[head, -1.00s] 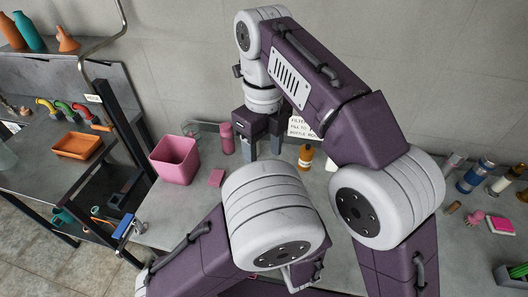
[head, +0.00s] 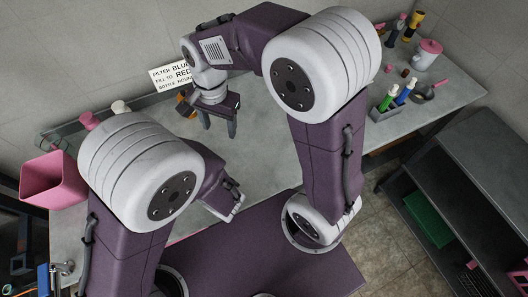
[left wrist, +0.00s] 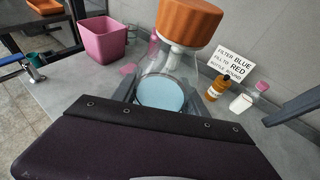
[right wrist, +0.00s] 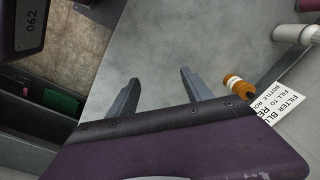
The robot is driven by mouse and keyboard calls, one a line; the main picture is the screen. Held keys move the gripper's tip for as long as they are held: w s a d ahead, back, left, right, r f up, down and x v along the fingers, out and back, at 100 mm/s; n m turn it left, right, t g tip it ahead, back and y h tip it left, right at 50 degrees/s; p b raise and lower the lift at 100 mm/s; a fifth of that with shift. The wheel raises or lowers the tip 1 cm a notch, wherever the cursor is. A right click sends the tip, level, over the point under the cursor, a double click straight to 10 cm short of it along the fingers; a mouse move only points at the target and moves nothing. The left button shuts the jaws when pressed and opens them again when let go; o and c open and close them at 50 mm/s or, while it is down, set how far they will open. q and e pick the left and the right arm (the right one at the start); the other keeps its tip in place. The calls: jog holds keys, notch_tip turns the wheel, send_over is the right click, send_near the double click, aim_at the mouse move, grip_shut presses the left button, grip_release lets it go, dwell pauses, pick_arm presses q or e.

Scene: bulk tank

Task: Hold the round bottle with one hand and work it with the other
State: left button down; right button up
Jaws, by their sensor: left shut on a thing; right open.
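The round bottle (left wrist: 155,65) is clear, with pale blue liquid low inside and a large ribbed orange cap (left wrist: 188,20) on a white neck. It shows in the left wrist view. My left gripper (left wrist: 163,85) is shut on its body. In the head view I cannot make out the bottle or the left gripper's fingers behind my left arm. My right gripper (head: 217,122) is open and empty over the bench, apart from the bottle; its two spread fingers also show in the right wrist view (right wrist: 158,86).
An amber bottle (right wrist: 239,83) and a sign (head: 172,77) stand by the wall, near my right gripper. A white bottle (left wrist: 240,103) and a pink bin (left wrist: 102,40) stand on the bench. Markers (head: 390,98) and a pink-lidded pot (head: 428,54) are farther right. The bench middle is clear.

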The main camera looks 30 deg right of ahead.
jog(key=s+d+f+n, duration=0.8)
jog(key=s+d+n, duration=0.1)
jog(key=shift+t, duration=0.3)
jog(key=shift+f, duration=0.1)
